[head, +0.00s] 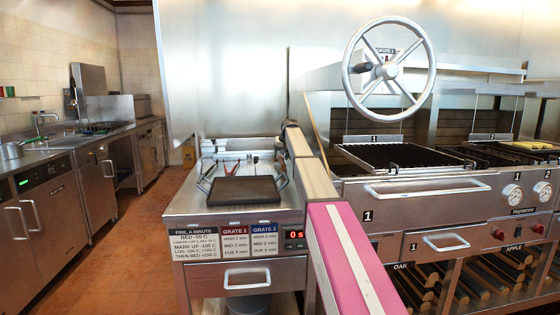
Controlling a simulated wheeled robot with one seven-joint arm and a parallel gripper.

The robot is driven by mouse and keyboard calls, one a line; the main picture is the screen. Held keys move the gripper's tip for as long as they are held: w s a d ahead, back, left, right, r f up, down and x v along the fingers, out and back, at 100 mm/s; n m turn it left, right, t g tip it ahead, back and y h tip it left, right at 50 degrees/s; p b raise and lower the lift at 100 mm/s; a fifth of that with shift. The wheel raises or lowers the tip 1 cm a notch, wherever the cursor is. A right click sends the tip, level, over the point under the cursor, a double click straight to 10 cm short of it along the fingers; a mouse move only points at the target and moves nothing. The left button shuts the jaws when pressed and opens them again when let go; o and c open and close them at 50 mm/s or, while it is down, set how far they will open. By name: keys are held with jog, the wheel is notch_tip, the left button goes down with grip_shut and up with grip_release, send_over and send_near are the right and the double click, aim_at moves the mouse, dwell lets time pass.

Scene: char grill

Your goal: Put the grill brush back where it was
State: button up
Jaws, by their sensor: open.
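I cannot make out the grill brush for certain. A thin tan stick (316,128) slants beside the left edge of the grill, partly behind my arm; I cannot tell if it is the brush's handle. My arm rises from the bottom right, pink then tan, to a dark joint above the steel counter (185,203). My gripper's fingers do not show. A dark flat slab (244,190) with side handles lies on the counter. Small red-marked items (228,169) lie behind it, too small to identify.
The grill has a black grate (400,157) marked 1 and a large handwheel (389,69) above it. A yellow item (535,144) lies by the right grate. Logs fill racks below. A sink counter (75,140) stands left, with clear tiled floor (125,255) between.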

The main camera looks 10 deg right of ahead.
jog(key=v, duration=0.9)
jog(key=shift+r, duration=0.15)
jog(key=shift+o, duration=0.2)
dwell(0.8)
